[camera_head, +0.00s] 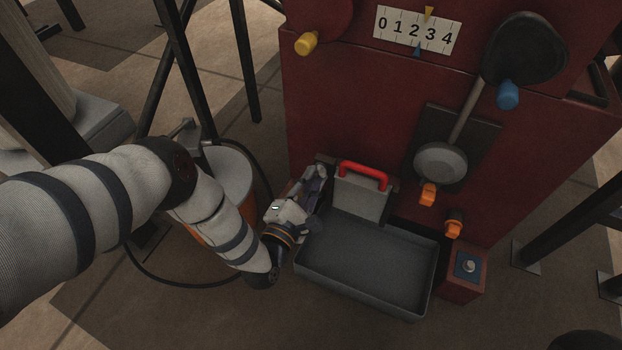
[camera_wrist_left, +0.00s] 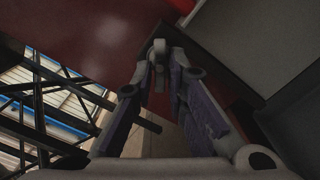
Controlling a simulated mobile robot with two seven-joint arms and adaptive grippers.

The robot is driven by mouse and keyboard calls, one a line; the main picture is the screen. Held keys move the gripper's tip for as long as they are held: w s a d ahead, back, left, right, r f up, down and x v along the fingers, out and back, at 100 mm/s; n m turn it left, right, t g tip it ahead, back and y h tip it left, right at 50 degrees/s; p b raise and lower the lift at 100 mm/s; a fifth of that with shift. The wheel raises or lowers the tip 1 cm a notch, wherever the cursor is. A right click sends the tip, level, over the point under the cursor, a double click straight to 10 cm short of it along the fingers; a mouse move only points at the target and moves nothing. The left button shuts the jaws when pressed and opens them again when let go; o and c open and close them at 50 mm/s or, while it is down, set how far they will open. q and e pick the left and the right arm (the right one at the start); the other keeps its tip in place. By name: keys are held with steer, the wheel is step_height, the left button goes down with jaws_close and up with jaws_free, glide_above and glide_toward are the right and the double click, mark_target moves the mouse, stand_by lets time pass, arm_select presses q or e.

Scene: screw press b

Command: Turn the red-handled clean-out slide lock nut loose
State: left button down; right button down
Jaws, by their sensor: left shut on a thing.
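The clean-out slide (camera_head: 362,199) is a grey plate with a red handle (camera_head: 363,175) on top, upright at the foot of the dark red press body, behind a grey tray. My left gripper (camera_head: 316,178) is just left of the slide. In the left wrist view its fingers (camera_wrist_left: 160,62) close together on a small grey piece, which appears to be the lock nut. The fingers hide most of the nut, so I cannot tell how far it is turned. The slide's grey plate fills the right of the wrist view. My right gripper is not in view.
The empty grey tray (camera_head: 365,262) lies in front of the slide, just right of my left wrist. Orange knobs (camera_head: 453,229), a small red box with a button (camera_head: 467,266), a yellow knob (camera_head: 306,43) and a blue knob (camera_head: 508,95) stick out nearby. A bucket (camera_head: 229,172) stands behind my left arm.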

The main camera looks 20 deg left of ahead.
arm_select(q)
steer(key=shift+d+f+n+b, duration=0.1)
steer(key=shift+n+b, duration=0.25)
steer(key=shift+n, duration=1.15)
steer(key=c, duration=1.7)
jaws_free()
steer(key=s, duration=1.2)
steer(key=shift+a, duration=0.2)
